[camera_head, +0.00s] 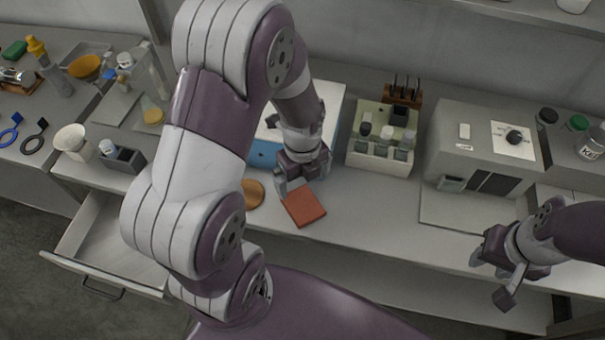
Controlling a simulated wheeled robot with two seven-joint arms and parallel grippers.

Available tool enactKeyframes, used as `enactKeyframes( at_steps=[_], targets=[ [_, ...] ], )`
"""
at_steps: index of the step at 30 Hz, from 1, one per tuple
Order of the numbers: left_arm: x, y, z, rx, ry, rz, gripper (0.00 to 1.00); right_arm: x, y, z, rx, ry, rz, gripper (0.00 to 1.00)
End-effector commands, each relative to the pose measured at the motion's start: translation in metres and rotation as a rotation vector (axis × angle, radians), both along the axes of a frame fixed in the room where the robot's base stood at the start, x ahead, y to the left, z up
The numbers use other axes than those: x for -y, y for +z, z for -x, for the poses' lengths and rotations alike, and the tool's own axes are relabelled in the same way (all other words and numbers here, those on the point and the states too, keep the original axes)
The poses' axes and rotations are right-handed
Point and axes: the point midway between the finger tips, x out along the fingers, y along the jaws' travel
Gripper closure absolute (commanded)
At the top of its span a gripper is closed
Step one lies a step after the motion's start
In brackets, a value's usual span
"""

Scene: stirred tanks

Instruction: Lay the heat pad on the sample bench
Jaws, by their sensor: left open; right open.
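A flat reddish-orange square pad (304,207), which looks like the heat pad, lies near the front edge of the long grey bench (380,215). I cannot tell from the picture whether this bench is the sample bench. My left gripper (302,183) is open just behind the pad, with its fingers pointing down toward the pad's far edge. Nothing shows between its fingers. My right gripper (490,281) is open and empty at the right, in front of the bench edge. My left arm hides part of the bench's left side.
A round brown disc (253,194) lies left of the pad. A blue-and-white box (332,108) stands behind my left gripper. A vial rack (378,158) and a grey machine (473,145) stand to the right. An open drawer (112,245) juts out at the left.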

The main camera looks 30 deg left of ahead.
Motion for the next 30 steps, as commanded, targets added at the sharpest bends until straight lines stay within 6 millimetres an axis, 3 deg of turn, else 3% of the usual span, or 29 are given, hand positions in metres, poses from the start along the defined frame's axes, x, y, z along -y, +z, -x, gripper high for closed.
enactKeyframes(
  at_steps=[4, 7, 15, 18, 22, 30],
  targets=[
    [0.001, 0.015, 0.000, 0.004, 0.036, 0.000, 0.00, 0.000, -0.001, 0.000, 0.000, 0.000, 0.000, 0.57],
    [0.004, 0.027, 0.004, 0.016, 0.278, 0.003, 0.00, 0.000, 0.000, 0.000, 0.000, 0.000, 0.000, 0.57],
    [0.020, 0.063, 0.030, 0.068, 1.539, 0.073, 0.00, 0.000, -0.001, 0.000, 0.000, 0.000, 0.000, 0.57],
    [0.023, 0.069, 0.038, 0.069, 1.865, 0.105, 0.00, 0.000, -0.001, 0.000, 0.000, 0.000, 0.000, 0.57],
    [0.025, 0.073, 0.042, 0.066, 2.070, 0.128, 0.00, 0.000, -0.001, 0.000, 0.000, 0.000, 0.000, 0.57],
    [0.025, 0.073, 0.043, 0.065, 2.098, 0.130, 0.00, 0.000, -0.001, 0.000, 0.000, 0.000, 0.000, 0.57]
  ],
)
